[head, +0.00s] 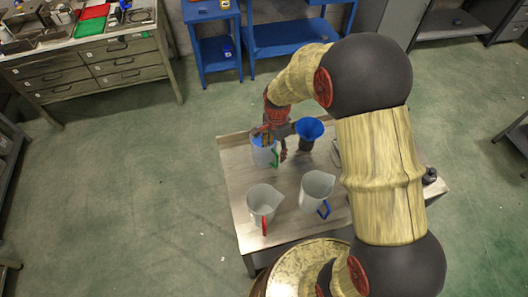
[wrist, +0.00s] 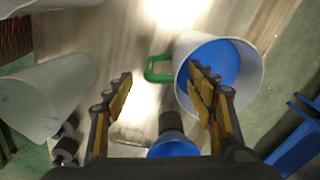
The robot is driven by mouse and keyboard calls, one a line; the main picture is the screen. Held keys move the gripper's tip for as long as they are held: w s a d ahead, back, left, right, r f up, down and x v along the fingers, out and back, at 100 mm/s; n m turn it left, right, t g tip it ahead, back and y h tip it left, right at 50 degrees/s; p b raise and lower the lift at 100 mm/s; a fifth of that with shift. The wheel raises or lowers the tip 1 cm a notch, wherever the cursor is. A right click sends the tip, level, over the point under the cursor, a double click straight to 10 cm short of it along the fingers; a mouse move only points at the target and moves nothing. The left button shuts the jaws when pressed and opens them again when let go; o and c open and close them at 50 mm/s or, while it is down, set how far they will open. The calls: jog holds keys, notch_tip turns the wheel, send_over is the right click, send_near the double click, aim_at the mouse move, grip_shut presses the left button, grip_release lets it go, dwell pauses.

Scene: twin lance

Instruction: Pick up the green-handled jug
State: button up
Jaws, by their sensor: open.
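The green-handled jug (head: 260,157) stands upright on the table's far left part in the head view. It is pale grey-white with blue inside. In the wrist view the jug (wrist: 257,78) is at the upper right, its green handle (wrist: 150,70) pointing left. My gripper (head: 275,146) is open and empty over the jug. In the wrist view my gripper (wrist: 158,82) has the handle between its spread fingers in the picture. The right finger overlaps the jug's mouth. Whether a finger is inside the jug or above it, I cannot tell.
A blue funnel-like piece (head: 309,128) stands right of the jug. A red-handled jug (head: 261,198) and a blue-handled jug (head: 317,186) stand nearer on the table (head: 238,185). My arm hides the table's right part. Drawers and blue benches stand beyond.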

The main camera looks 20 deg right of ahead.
send_over(274, 165)
notch_tip(274, 165, down, 4)
jog(key=shift+f+b, duration=0.1)
jog(key=shift+b, duration=0.25)
jog(key=shift+c, duration=1.2)
jog(key=c, duration=1.1)
jog(key=shift+s, duration=0.1)
grip_shut()
